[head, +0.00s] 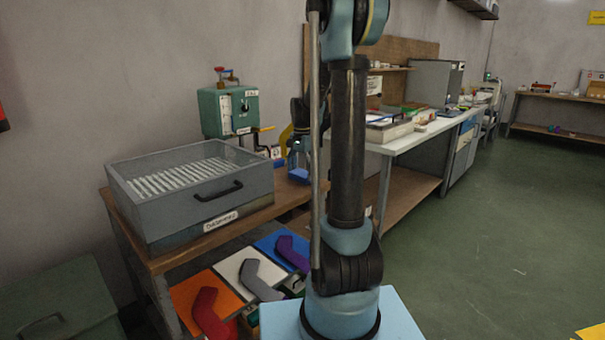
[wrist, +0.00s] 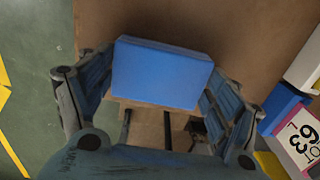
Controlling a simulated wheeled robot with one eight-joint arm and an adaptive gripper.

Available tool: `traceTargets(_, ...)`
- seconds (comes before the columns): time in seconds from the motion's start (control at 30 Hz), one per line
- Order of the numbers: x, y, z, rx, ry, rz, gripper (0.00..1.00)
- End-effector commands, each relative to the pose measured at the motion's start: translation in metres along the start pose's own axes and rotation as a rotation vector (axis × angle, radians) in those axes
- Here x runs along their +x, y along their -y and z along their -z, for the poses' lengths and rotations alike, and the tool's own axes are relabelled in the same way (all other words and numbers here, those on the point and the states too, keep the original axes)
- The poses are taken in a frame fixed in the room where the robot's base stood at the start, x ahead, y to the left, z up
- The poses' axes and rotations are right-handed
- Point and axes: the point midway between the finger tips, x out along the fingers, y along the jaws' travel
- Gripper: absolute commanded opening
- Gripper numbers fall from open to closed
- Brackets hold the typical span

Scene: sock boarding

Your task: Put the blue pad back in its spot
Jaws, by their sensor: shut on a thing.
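My gripper (head: 298,158) is shut on the blue pad (wrist: 162,72). In the wrist view the pad is a plain blue block, held between the two fingers (wrist: 160,85) over a brown wooden surface. In the head view the pad (head: 300,175) shows as a small blue patch under my gripper, near the right end of the wooden bench (head: 262,214). My arm partly hides this area. I cannot tell whether the pad touches the wood, and I cannot make out its spot.
A grey slatted box (head: 190,190) and a green machine (head: 228,110) stand on the bench. Below are boards with red, grey and purple sock shapes (head: 262,279). The wrist view shows a blue block (wrist: 283,105) and a numbered card (wrist: 300,140) at right. Green floor is open at right.

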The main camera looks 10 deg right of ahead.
Motion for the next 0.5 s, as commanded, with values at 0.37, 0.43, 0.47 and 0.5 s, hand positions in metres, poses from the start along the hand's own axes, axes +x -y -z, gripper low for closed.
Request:
traceTargets(0.37,0.0005,-0.0001,0.0003,0.001,0.000,0.000,1.00)
traceTargets(0.43,0.0005,-0.0002,0.0004,0.001,0.000,0.000,1.00)
traceTargets(0.47,0.0005,-0.0002,0.0004,0.001,0.000,0.000,1.00)
traceTargets(0.5,0.0003,-0.0002,0.0004,0.001,0.000,0.000,1.00)
